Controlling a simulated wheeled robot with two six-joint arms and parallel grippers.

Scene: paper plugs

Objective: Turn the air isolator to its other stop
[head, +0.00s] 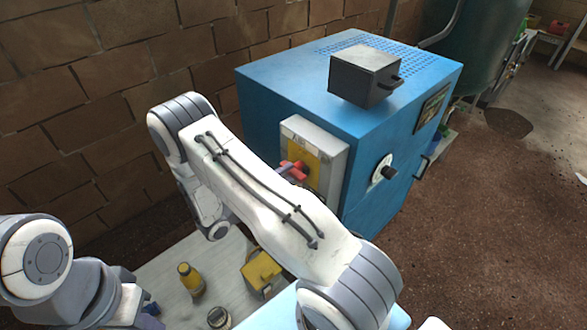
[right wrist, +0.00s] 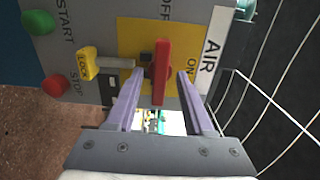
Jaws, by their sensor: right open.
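The air isolator has a red handle (right wrist: 161,72) on a yellow plate (right wrist: 132,33) marked OFF and ON, beside an AIR label (right wrist: 211,57). In the right wrist view the handle runs up and down the picture; the OFF mark is above it and ON is to its right. My right gripper (right wrist: 160,76) is open, with one lavender finger on each side of the handle and gaps visible. In the head view the red handle (head: 297,170) shows on the grey panel (head: 331,158), partly hidden by my right arm. My left gripper is not visible.
A yellow LOCK tag (right wrist: 88,63), green START button (right wrist: 38,22) and red STOP button (right wrist: 54,86) are left of the handle. The panel is on a blue cabinet (head: 265,105) with a dark box (head: 359,75) on top. A yellow bottle (head: 190,280) and yellow box (head: 259,270) stand below.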

